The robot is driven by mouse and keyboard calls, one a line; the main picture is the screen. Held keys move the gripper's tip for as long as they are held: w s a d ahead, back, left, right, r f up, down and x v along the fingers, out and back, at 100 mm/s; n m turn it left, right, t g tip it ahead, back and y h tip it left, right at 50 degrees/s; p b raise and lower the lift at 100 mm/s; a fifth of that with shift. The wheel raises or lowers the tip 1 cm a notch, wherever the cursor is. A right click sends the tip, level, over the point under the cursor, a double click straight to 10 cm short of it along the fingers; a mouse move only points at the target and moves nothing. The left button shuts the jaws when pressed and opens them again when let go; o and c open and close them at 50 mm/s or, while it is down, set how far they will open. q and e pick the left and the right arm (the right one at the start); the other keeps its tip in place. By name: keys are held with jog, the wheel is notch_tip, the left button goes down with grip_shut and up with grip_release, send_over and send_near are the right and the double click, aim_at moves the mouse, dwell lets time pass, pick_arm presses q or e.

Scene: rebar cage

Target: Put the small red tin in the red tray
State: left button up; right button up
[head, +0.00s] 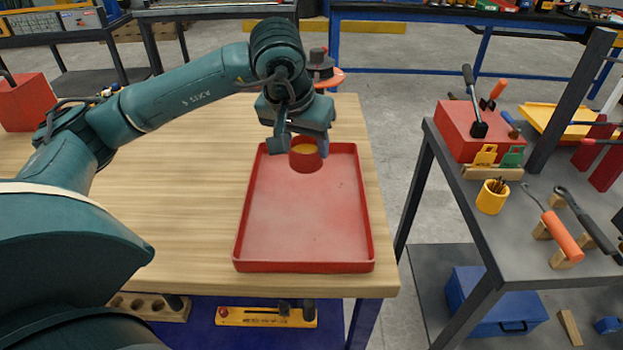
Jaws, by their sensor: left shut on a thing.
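The small red tin (306,161) has a round body and a yellow top. It is at the far end of the red tray (304,266), inside the tray's outline in the head view. I cannot tell whether it touches the tray floor. My left gripper (302,147) comes down from above and is shut on the tin, with its fingers partly covering the tin's top. The red tray is shallow and rectangular and lies on the wooden table. The rest of the tray is empty. My right gripper is not in view.
The wooden table (180,220) is clear left of the tray. A dark object with an orange-red rim (328,78) stands behind the gripper. A red box (27,101) is at far left. To the right, past a gap, a grey bench (465,200) holds tools and a yellow cup (492,198).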

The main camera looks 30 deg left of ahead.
aim_at(304, 169)
pick_arm(q)
jog(key=shift+f, duration=3.35)
jog(key=o, duration=1)
jog(key=shift+o, duration=0.2)
jog(key=shift+r, duration=0.25)
jog(key=v, duration=1.1)
jog(key=shift+s+r, duration=0.2)
jog(key=shift+r, duration=0.15)
